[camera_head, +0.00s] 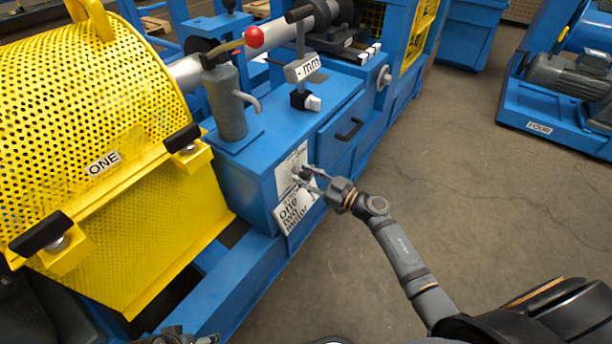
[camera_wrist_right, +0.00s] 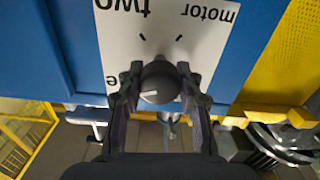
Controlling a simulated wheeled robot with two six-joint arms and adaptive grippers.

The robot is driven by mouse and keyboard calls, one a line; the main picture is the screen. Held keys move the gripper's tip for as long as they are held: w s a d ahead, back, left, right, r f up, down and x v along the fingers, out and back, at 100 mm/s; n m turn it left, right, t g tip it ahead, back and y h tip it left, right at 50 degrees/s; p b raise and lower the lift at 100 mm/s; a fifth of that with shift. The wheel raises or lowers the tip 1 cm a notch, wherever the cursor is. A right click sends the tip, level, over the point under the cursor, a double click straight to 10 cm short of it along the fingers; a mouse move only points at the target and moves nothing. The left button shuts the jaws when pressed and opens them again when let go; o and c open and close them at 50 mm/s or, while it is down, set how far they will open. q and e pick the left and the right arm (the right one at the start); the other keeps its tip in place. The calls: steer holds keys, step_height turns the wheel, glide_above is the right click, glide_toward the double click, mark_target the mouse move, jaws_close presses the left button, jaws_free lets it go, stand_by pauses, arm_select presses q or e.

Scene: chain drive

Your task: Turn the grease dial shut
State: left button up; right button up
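The fingers also show in the wrist view (camera_wrist_right: 159,88). My left gripper (camera_head: 178,338) is only partly in view at the bottom edge.
A yellow perforated guard (camera_head: 90,130) labelled ONE stands left of the blue cabinet (camera_head: 285,125). A grey grease pump (camera_head: 227,100) with a red-knobbed lever stands on top. A drawer handle (camera_head: 349,129) is right of the plate.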

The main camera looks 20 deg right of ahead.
steer(key=c, duration=0.3)
arm_select(q)
steer(key=shift+r, duration=0.1)
